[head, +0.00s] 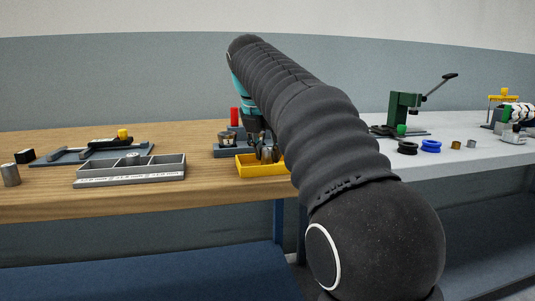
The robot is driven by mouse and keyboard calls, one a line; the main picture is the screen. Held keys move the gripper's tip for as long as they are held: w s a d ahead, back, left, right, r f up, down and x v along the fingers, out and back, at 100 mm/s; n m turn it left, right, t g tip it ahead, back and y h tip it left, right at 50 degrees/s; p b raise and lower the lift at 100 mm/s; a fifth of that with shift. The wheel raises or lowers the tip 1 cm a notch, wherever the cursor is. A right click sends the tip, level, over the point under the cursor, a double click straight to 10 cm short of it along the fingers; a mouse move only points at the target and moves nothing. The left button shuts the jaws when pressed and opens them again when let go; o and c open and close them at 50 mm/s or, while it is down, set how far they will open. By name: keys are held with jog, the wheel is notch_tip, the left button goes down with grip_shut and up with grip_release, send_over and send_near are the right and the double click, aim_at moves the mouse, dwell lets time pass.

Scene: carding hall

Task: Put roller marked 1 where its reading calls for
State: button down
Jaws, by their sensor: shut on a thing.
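My gripper (265,150) is low over the yellow tray (250,170), in the middle of the wooden bench. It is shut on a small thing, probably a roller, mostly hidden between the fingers. I cannot read any mark on it. A grey three-compartment tray (130,182) with a lettered front strip stands to the left; the lettering is too small to read. Behind it, a measuring device with a yellow knob (123,134) sits on a blue-grey plate (60,159). A grey cylinder (11,175) stands upright at the far left.
A blue-grey stand (228,150) with a red post (234,116) is behind the yellow tray. A black block (23,156) lies at left. On the right, a green lever press (405,108), a black ring (407,148) and a blue ring (431,146) sit on the pale bench.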

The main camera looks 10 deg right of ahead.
jog(key=shift+f, duration=0.1)
jog(key=c, duration=0.8)
grip_release()
jog(key=p+v, duration=0.4)
jog(key=v, duration=0.8)
jog(key=shift+p, duration=0.3)
